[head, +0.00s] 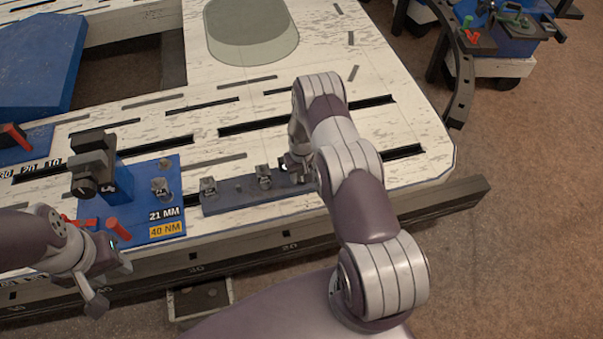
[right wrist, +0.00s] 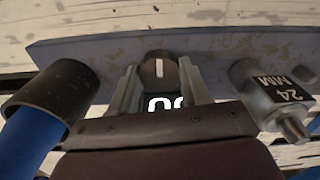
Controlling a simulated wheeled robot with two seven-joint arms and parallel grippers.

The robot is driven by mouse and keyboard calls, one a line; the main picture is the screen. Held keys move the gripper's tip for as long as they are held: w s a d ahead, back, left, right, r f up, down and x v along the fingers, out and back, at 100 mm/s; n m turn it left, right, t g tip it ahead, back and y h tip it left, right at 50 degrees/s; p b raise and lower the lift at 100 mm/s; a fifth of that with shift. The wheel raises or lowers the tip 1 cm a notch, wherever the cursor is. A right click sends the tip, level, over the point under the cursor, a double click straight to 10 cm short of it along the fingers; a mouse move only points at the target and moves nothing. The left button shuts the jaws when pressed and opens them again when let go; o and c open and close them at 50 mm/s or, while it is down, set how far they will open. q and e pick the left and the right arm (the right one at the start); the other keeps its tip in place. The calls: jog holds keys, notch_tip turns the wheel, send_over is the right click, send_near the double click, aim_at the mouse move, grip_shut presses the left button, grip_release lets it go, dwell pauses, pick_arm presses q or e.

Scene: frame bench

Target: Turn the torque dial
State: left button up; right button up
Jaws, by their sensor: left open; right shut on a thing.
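In the right wrist view, the torque dial (right wrist: 158,70) is a dark round knob with a white pointer line running roughly up and down the picture. My right gripper (right wrist: 160,88) has one finger on each side of it and is shut on it. White digits, partly hidden, show just below the knob between the fingers. In the head view, my right gripper (head: 294,166) is at the right end of the grey rack (head: 230,200); the dial is hard to make out there. My left gripper (head: 107,280) is open and empty at the bench's front edge.
A 24 MM socket (right wrist: 272,92) stands right of the dial, and a dark cylinder (right wrist: 62,88) with a blue part lies left. A blue board (head: 133,228) labelled 21 MM and 40 NM holds a socket and black tool (head: 92,160). Red pegs stand near my left gripper.

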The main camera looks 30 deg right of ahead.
aim_at(302, 176)
jog(key=m+b, duration=0.1)
jog(key=m, duration=0.4)
jog(key=shift+b, duration=0.3)
jog(key=shift+m+b, duration=0.4)
jog(key=shift+m, duration=1.3)
jog(key=o, duration=1.1)
jog(key=shift+c, duration=0.2)
jog(key=shift+r, duration=0.1)
notch_tip(302, 176, up, 12)
jog(key=p, duration=0.2)
jog(key=shift+r, duration=0.25)
